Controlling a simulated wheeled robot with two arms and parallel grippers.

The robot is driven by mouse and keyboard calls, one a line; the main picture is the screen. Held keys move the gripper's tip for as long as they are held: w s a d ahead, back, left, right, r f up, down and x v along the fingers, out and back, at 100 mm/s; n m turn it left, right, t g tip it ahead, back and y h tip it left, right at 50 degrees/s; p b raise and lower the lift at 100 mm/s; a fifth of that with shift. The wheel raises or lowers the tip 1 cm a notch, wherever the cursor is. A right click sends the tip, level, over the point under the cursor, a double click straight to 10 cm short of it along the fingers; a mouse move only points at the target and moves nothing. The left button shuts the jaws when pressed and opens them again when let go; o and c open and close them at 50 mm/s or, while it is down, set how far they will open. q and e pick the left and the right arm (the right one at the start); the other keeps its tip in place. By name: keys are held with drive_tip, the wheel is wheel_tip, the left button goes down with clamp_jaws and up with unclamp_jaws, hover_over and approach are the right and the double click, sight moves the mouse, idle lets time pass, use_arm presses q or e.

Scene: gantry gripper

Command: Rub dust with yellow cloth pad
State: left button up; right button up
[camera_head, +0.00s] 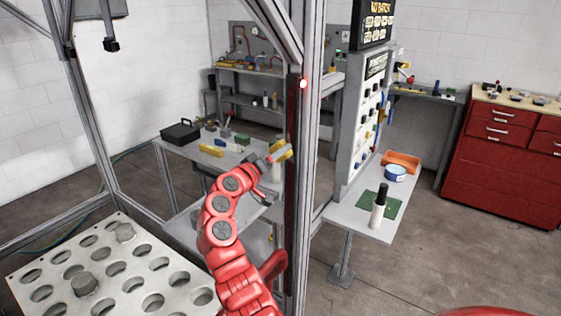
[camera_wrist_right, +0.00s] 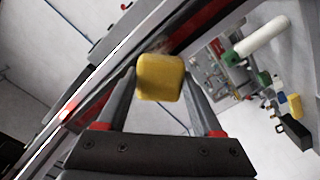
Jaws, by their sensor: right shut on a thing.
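My right gripper (camera_head: 272,160) is at the end of the red arm in the middle of the head view, beside the upright metal post (camera_head: 307,150). It is shut on the yellow cloth pad (camera_head: 284,154), which shows as a small yellow edge there. In the right wrist view the pad (camera_wrist_right: 159,77) is a rounded yellow block between the two dark fingertips. It appears close to the post; I cannot tell whether it touches. My left gripper is not in view.
A perforated plate (camera_head: 110,258) fills the lower left. A grey bench (camera_head: 185,160) behind my arm bears a black case (camera_head: 180,131) and small items. A red cabinet (camera_head: 505,165) stands far right.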

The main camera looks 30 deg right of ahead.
drive_tip(key=s, duration=0.1)
drive_tip(key=s+d+p, duration=0.1)
drive_tip(key=s, duration=0.1)
drive_tip(key=shift+s+d+r+p, duration=0.15)
drive_tip(key=shift+s+d+p, duration=0.15)
drive_tip(key=shift+p, duration=0.1)
drive_tip(key=shift+s, duration=0.15)
drive_tip(key=shift+a+f, duration=0.2)
drive_tip(key=shift+a, duration=0.1)
drive_tip(key=shift+b+v, duration=0.5)
drive_tip(key=shift+v, duration=2.25)
